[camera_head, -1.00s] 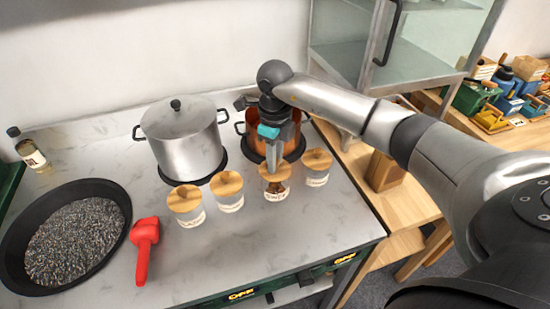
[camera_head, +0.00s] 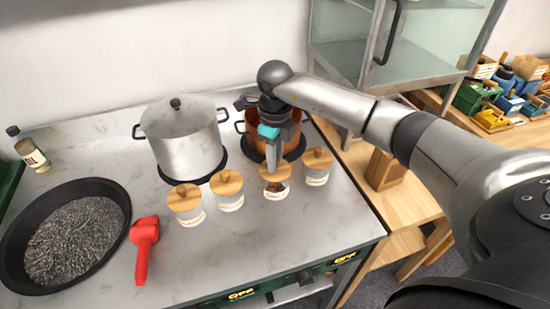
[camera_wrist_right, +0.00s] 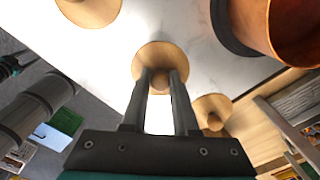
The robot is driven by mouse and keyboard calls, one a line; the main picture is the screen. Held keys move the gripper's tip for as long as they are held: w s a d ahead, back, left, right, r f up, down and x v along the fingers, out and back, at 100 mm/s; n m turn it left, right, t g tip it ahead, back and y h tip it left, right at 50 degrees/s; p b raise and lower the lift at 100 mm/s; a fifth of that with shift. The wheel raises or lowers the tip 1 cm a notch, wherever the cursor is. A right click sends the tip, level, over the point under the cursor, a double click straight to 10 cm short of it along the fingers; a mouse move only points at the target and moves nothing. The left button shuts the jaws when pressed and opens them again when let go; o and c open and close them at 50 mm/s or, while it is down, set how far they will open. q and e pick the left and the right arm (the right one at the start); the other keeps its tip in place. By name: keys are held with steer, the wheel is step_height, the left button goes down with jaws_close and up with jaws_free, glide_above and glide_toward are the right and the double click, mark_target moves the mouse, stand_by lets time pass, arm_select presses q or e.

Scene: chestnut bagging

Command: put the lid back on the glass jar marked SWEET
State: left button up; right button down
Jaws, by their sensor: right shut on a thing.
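Four glass jars with round wooden lids stand in a row on the counter. My right gripper (camera_head: 272,170) comes down from above onto the third jar from the left (camera_head: 277,190), which has brown contents. It is shut on the knob of that jar's wooden lid (camera_head: 284,174). The lid is over the jar's mouth; whether it is fully seated I cannot tell. In the right wrist view the fingers (camera_wrist_right: 160,80) pinch the knob of the lid (camera_wrist_right: 160,52). The jar labels are too small to read surely. My left gripper is not in view.
Two jars (camera_head: 229,198) stand to the left and one (camera_head: 317,175) close to the right. A steel pot (camera_head: 182,140) and a copper pot (camera_head: 257,142) stand behind. The front counter is clear.

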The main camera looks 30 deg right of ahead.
steer(key=c, duration=0.6)
jaws_free()
steer(key=shift+o, duration=0.4)
steer(key=o, duration=0.4)
steer(key=shift+r, duration=0.15)
steer(key=shift+r+p, duration=2.4)
steer(key=shift+r, duration=0.6)
steer(key=shift+r+p, duration=0.3)
steer(key=shift+r, duration=0.1)
